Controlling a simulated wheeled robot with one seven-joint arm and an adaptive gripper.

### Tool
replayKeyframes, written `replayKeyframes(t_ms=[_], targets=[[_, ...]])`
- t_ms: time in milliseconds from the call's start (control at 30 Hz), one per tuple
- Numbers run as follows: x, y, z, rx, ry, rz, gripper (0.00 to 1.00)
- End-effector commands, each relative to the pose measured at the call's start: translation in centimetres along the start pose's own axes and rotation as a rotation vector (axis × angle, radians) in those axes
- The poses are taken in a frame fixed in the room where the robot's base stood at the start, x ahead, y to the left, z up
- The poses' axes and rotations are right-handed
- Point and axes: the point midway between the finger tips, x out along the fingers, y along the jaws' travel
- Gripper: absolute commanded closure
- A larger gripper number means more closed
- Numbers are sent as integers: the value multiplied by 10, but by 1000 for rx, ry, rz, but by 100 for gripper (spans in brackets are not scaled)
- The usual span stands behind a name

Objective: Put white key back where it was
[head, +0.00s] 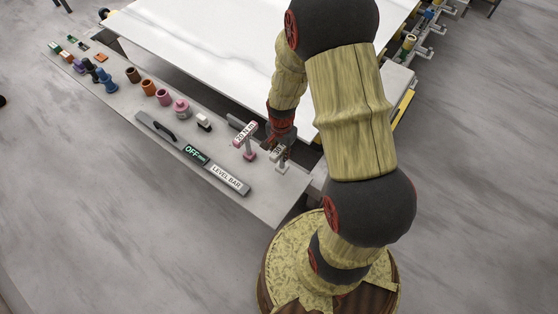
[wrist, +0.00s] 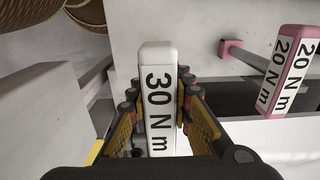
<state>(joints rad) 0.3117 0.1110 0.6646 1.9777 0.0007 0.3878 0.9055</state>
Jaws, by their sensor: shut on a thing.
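The white key (wrist: 157,62), a white block labelled 30 N m, stands out between the fingers of my gripper (wrist: 158,95) in the wrist view. The fingers are shut on it, one on each side. In the head view, my gripper (head: 281,137) is at the right end of the grey shelf (head: 130,122), and the white key (head: 279,150) shows small beside it. The key's lower part is hidden in the wrist view, and I cannot tell whether it touches the shelf.
A pink key (head: 245,134) labelled 20 N m stands just left of my gripper; it also shows in the wrist view (wrist: 290,72). A level bar (head: 228,179) lies along the shelf's front. Several coloured pieces stand further left. A white slab (head: 210,45) lies behind.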

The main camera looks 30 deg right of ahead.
Motion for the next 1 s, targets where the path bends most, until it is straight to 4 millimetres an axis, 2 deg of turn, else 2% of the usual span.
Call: replayKeyframes(t_ms=[167,400,767,800,1000], targets=[[10,-3,8,-1,0,0,100],[41,-3,9,0,0,0,100],[44,-4,8,0,1,-1,100],[45,-3,9,0,0,0,79],[44,-3,9,0,0,0,68]])
